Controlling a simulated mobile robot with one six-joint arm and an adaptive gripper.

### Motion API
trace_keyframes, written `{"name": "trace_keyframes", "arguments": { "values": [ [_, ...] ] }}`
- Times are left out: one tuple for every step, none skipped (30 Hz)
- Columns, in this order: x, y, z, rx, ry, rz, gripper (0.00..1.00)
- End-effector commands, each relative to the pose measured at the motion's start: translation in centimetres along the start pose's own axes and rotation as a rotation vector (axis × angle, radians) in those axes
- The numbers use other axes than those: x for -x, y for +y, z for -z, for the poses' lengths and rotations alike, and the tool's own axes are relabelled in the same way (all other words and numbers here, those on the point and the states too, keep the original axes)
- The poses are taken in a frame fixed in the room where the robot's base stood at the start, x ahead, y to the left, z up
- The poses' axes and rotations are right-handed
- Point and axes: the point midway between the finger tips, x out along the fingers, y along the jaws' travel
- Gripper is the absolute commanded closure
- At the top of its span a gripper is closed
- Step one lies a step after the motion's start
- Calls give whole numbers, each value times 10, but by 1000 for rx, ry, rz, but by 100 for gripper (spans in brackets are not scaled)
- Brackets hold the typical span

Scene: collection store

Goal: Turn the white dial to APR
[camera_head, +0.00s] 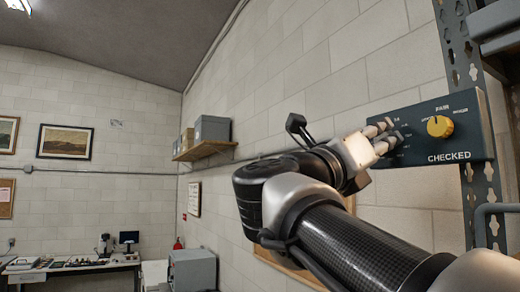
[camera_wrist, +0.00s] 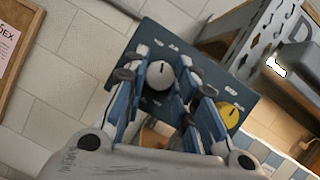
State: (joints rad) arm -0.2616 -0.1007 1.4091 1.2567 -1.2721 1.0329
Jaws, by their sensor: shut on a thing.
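A dark blue-green panel (camera_head: 437,107) marked CHECKED is fixed at the right in the head view. In the wrist view, the white dial (camera_wrist: 160,76) sits on the panel (camera_wrist: 150,35), with a dark pointer line aimed roughly at the picture's top. My gripper (camera_head: 385,134) reaches the panel's left part and hides the dial in the head view. In the wrist view, its blue-grey fingers (camera_wrist: 162,84) stand on either side of the dial, shut on it. The small labels around the dial are too blurred to read, so I cannot tell which one it points to.
A yellow dial (camera_head: 440,126) sits on the same panel, close to the right finger in the wrist view. A perforated metal upright (camera_head: 464,60) stands at the panel's right. A wooden shelf (camera_head: 206,150) with boxes is on the wall farther back.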

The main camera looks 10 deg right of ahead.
Motion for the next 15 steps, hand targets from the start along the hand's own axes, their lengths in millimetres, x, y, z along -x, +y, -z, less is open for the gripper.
{"name": "trace_keyframes", "arguments": {
  "values": [
    [0, -2, 0, 38, 0, -16, 98],
    [0, -2, 0, 64, 0, -28, 98],
    [0, -2, -1, 101, 0, -42, 98],
    [0, -2, -1, 127, 0, -53, 98],
    [-1, -2, -1, 154, 0, -64, 98],
    [-1, -3, -1, 188, 1, -79, 98],
    [-1, -3, -2, 215, 1, -89, 98],
    [-1, -3, -2, 240, 1, -100, 98],
    [-1, -4, -2, 273, 1, -114, 98],
    [-1, -4, -3, 299, 1, -124, 98],
    [-2, -4, -3, 324, 1, -134, 98],
    [-2, -4, -3, 355, 1, -148, 98],
    [-2, -4, -3, 378, 1, -157, 98],
    [-2, -5, -4, 401, 1, -166, 98],
    [-2, -5, -3, 429, 2, -178, 98]
  ]
}}
